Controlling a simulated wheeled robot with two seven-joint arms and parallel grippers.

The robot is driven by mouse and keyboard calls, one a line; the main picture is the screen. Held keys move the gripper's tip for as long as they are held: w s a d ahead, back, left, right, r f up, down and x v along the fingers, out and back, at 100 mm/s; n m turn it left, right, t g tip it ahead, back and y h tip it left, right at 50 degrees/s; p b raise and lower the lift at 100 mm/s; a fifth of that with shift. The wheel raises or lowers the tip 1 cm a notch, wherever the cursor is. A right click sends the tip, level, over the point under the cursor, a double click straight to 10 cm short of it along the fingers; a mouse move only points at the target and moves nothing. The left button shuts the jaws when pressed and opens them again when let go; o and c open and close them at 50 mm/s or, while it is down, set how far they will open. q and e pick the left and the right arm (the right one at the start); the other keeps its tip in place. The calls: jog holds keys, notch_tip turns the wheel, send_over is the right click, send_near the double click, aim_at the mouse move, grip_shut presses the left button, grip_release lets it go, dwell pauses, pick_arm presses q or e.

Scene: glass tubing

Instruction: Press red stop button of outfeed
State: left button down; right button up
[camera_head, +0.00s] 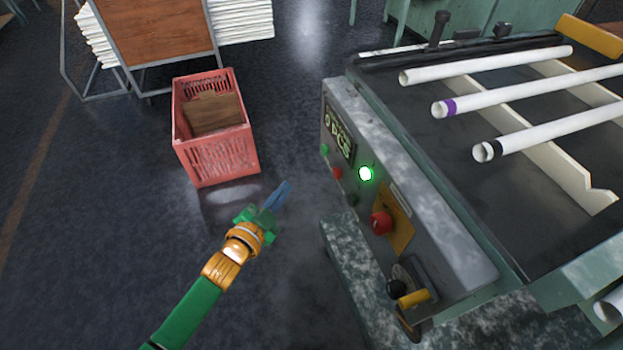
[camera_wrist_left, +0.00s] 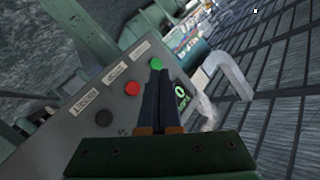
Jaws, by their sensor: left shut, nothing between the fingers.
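The outfeed's control panel (camera_head: 352,185) is on the side of the machine. It carries a small red button (camera_head: 337,173) between a green button (camera_head: 325,150) and a black button (camera_head: 352,200). A larger red mushroom button (camera_head: 381,222) sits on a yellow plate. My left gripper (camera_head: 284,188) is shut and empty, left of the panel with a gap between. In the left wrist view the fingers (camera_wrist_left: 158,78) point at the panel; their tips overlap the area beside the green button (camera_wrist_left: 156,63), right of the red button (camera_wrist_left: 132,88). My right gripper is out of view.
A lit green lamp (camera_head: 366,174) and a display (camera_head: 340,133) are on the panel. A black knob (camera_head: 396,288) and yellow handle (camera_head: 414,298) are lower down. White tubes (camera_head: 490,65) lie on the machine top. A red crate (camera_head: 214,155) stands on the floor behind the gripper.

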aim_at(338, 173)
pick_arm(q)
jog(key=shift+r, duration=0.2)
jog(key=shift+d, duration=0.1)
jog(key=w+d+b, duration=0.2)
jog(key=d+b, duration=0.1)
jog(key=d, duration=0.5)
jog(key=shift+w+d+b, duration=0.15)
jog(key=shift+w+b, duration=0.2)
dwell(1.7)
jog(key=shift+w+d, duration=0.15)
jog(key=shift+d, duration=0.25)
